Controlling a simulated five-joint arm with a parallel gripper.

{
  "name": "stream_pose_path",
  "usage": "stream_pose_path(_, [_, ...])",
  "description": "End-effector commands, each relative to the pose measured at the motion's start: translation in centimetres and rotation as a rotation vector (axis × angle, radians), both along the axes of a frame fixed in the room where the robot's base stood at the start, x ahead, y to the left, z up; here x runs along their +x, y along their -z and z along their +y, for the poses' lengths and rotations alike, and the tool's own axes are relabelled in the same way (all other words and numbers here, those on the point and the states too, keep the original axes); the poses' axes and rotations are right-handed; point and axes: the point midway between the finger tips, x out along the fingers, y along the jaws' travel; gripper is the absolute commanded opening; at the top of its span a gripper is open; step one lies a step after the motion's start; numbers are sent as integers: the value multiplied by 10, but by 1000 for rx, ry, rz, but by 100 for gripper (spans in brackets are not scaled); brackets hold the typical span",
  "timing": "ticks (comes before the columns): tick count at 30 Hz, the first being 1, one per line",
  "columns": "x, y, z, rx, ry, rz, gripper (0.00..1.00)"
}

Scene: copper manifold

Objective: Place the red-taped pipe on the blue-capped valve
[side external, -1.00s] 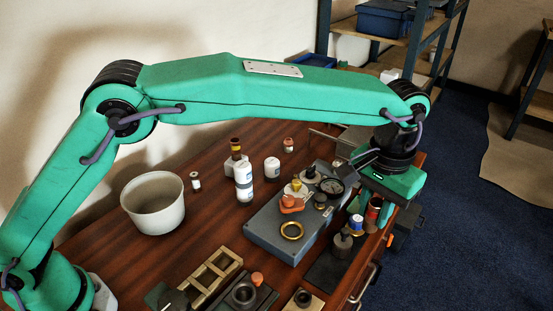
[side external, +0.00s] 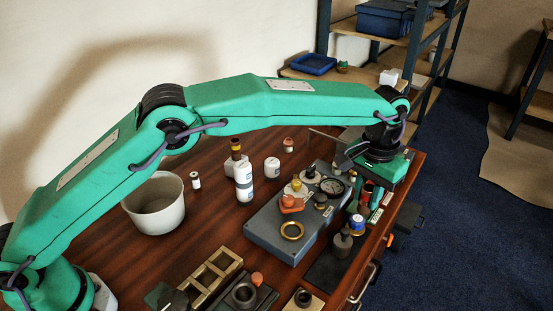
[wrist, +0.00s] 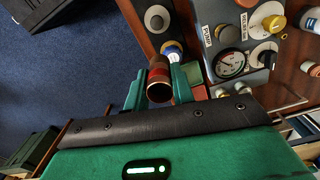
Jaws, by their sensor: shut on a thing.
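The red-taped pipe is a short copper tube with a red band, held between the fingers of my gripper (wrist: 158,88). In the wrist view the pipe (wrist: 159,77) shows its open end towards the camera. In the side view the pipe (side external: 367,190) is partly hidden by my gripper (side external: 374,191). The blue-capped valve (side external: 357,222) stands at the right edge of the table, just in front of the pipe. In the wrist view the valve (wrist: 172,50) appears just beyond the pipe, its lower part hidden. I cannot tell the pipe's height above the table.
A grey panel (side external: 265,236) with a gauge (side external: 333,186), an orange knob (side external: 291,203) and a brass ring (side external: 291,230) lies left of the valve. A dark-topped valve (side external: 342,243) stands in front. A pale bucket (side external: 155,222) and bottles (side external: 243,185) stand farther left.

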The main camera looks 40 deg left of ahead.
Motion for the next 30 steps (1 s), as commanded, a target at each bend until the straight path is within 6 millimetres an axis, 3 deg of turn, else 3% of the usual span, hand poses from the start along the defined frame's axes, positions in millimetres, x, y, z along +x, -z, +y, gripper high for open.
stream_pose_path(3, [16, 11, 8, 0, -3, 1, 2])
stream_pose_path(9, [28, 19, 15, 0, -1, 0, 2])
stream_pose_path(17, [29, 21, 15, 0, 0, 1, 2])
stream_pose_path(30, [29, 59, 15, 0, 0, 0, 2])
